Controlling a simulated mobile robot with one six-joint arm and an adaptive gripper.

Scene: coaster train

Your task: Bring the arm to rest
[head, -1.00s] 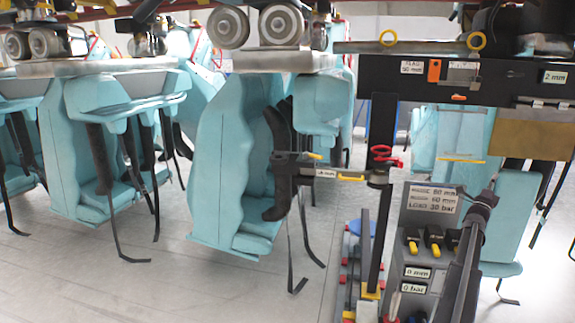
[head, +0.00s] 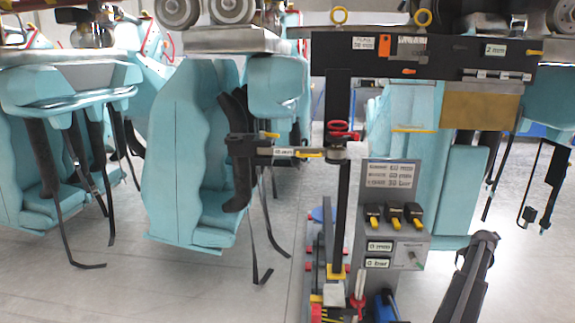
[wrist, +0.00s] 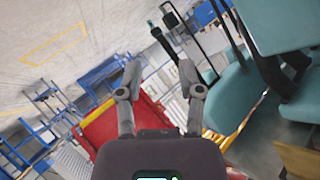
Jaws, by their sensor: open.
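My gripper (wrist: 160,82) shows in the wrist view with its two fingers spread apart and nothing between them. Beyond the fingers are a red surface (wrist: 112,128), blue frames and the pale floor.
Teal coaster seats (head: 185,150) hang from the train at the left and right. A black test rig (head: 337,190) with a horizontal beam (head: 430,58) stands centre right. A grey control panel (head: 388,180) is beside its post. Open floor (head: 130,290) lies at the lower left.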

